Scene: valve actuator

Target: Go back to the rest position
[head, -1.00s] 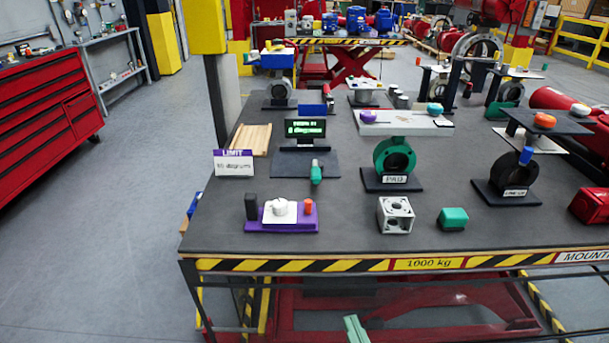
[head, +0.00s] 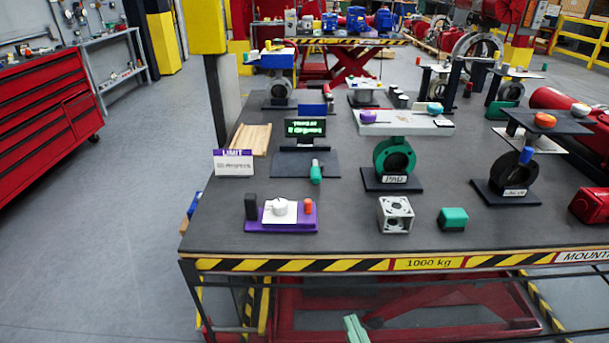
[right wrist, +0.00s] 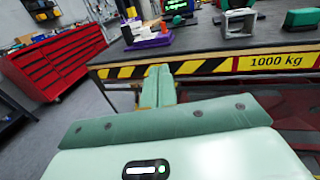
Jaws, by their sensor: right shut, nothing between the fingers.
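My right gripper (head: 355,328) shows at the bottom edge of the head view, below and in front of the table's striped front edge. In the right wrist view its two pale green fingers (right wrist: 158,86) lie together, shut with nothing between them. It is apart from the table and touches nothing that I can see. My left gripper is not in view.
The grey table (head: 330,215) carries a purple base with a white knob (head: 280,209), a metal cube (head: 396,214), a green block (head: 452,218) and valve stands (head: 395,160). A red tool cabinet (head: 45,105) stands left. Floor between is clear.

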